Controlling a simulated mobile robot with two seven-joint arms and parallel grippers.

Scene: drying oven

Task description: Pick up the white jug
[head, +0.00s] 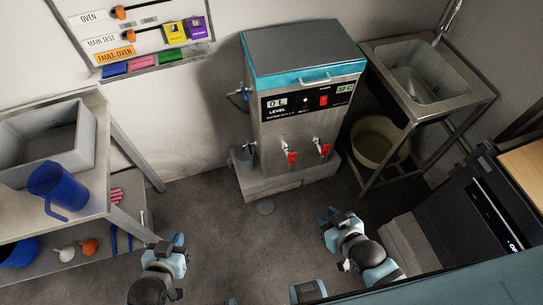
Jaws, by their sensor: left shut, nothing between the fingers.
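I cannot make out a white jug for certain in the head view. A blue jug (56,187) with a handle stands on the metal table at the left. My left gripper (178,243) is shut and empty, low in front of the table's right end. My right gripper (328,215) is above the floor in front of the boiler, apart from it; its jaw opening is not clear.
The water boiler (305,95) with two red taps stands at the back centre. A sink (420,75) with a beige bucket (380,143) beneath is at the right. The metal table (100,105) holds a grey basin (75,160). Floor between is clear.

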